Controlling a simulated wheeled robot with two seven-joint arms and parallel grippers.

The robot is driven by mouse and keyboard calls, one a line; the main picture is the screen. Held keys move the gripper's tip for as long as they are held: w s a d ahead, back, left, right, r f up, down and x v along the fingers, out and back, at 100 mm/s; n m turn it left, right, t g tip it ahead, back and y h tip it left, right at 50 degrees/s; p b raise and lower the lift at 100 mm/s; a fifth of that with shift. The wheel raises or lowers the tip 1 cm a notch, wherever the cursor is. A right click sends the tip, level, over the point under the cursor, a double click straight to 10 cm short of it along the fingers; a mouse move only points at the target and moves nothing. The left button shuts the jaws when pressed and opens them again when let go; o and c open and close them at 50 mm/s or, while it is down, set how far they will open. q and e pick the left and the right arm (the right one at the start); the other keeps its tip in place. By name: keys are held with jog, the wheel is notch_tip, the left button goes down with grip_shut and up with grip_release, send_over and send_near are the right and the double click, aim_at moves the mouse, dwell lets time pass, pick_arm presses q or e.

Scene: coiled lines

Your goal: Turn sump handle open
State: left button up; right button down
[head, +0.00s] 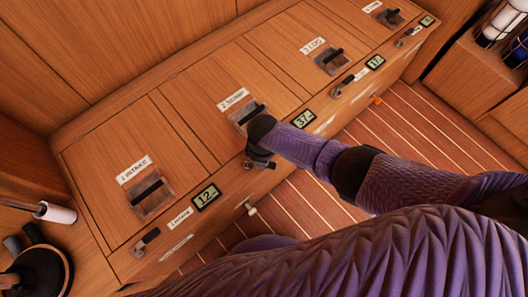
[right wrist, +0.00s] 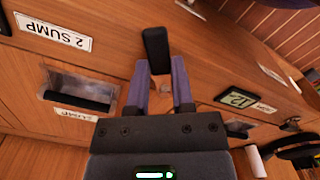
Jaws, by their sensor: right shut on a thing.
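The sump handle (right wrist: 155,50) is a black lever on the front face of the wooden bench. In the right wrist view it stands between the two purple fingers of my right gripper (right wrist: 160,72), which is shut on it. In the head view my right gripper (head: 260,158) is at the bench edge below the "2 SUMP" label (head: 234,99) and mostly hides the handle. The "2 SUMP" plate (right wrist: 55,33) also shows in the right wrist view. My left gripper is out of view.
Similar black levers sit along the bench front: one at the intake (head: 146,240), one at the log (head: 343,86). Small displays (head: 206,197) stand beside them. A round black object (head: 38,270) is at lower left.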

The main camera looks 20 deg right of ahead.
jog(key=m, duration=0.1)
jog(key=s+a+m+p, duration=0.1)
jog(key=m, duration=0.1)
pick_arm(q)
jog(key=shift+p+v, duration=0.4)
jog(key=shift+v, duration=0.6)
pick_arm(e)
jog(key=shift+s+a+m, duration=0.2)
jog(key=shift+a+m, duration=0.05)
jog(key=shift+m, duration=0.65)
jog(key=shift+s+a+m, duration=0.15)
jog(key=shift+a+m, duration=0.1)
jog(key=shift+m, duration=0.65)
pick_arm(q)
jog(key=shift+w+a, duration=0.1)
pick_arm(e)
jog(key=shift+c, duration=2.4)
grip_release()
jog(key=shift+r, duration=0.1)
pick_arm(q)
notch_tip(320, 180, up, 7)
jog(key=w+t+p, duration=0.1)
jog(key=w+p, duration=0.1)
jog(key=p, duration=0.6)
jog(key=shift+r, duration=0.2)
pick_arm(e)
notch_tip(320, 180, up, 10)
